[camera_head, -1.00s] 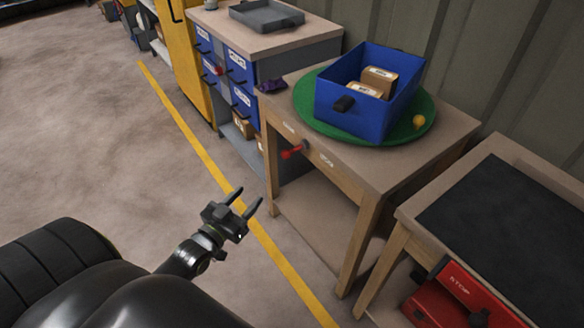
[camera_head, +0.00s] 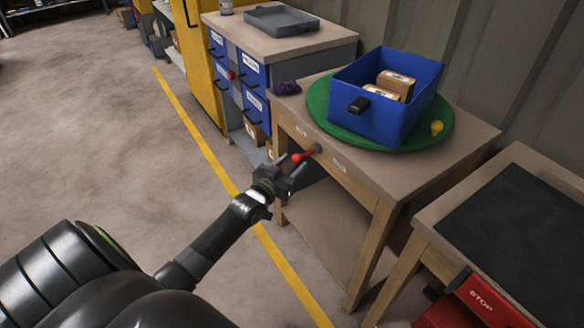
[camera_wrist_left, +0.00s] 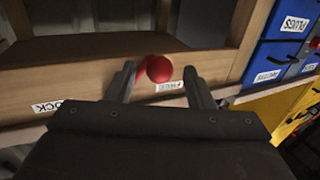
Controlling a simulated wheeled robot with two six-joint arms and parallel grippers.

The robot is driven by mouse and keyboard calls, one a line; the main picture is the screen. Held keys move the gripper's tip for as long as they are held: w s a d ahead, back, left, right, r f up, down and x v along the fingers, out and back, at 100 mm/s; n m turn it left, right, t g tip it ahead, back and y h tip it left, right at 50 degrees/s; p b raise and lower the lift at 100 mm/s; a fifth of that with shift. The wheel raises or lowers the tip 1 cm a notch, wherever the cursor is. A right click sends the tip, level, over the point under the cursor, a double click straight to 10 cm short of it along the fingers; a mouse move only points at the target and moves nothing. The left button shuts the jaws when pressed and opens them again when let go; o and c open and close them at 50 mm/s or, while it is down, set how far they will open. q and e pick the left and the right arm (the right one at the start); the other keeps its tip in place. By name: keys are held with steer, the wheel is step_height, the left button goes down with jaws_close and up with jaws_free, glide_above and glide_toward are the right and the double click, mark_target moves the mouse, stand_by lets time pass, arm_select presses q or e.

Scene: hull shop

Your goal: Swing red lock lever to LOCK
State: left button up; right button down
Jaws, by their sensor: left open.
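The red lock lever (camera_head: 303,156) sits on the front apron of the wooden table (camera_head: 470,134), pointing out to the left from a dark pivot. In the left wrist view its round red knob (camera_wrist_left: 159,69) shows between my two fingertips. My left gripper (camera_head: 285,171) is open, just in front of the lever; I cannot tell whether a finger touches it. A label ending in "OCK" (camera_wrist_left: 48,106) and another small label (camera_wrist_left: 169,87) are on the apron in the wrist view. My right gripper is not in view.
A green turntable (camera_head: 320,101) on the table carries a blue bin (camera_head: 395,120) with boxes. A yellow ball (camera_head: 437,127) lies at its edge. A drawer cabinet (camera_head: 335,42) stands behind left. A bench with a black mat (camera_head: 520,225) and red STOP box (camera_head: 480,296) is at right.

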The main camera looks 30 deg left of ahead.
arm_select(q)
steer(key=shift+w, duration=0.35)
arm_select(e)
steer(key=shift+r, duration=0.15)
arm_select(q)
steer(key=shift+c, duration=0.5)
jaws_close()
steer(key=shift+d, duration=0.1)
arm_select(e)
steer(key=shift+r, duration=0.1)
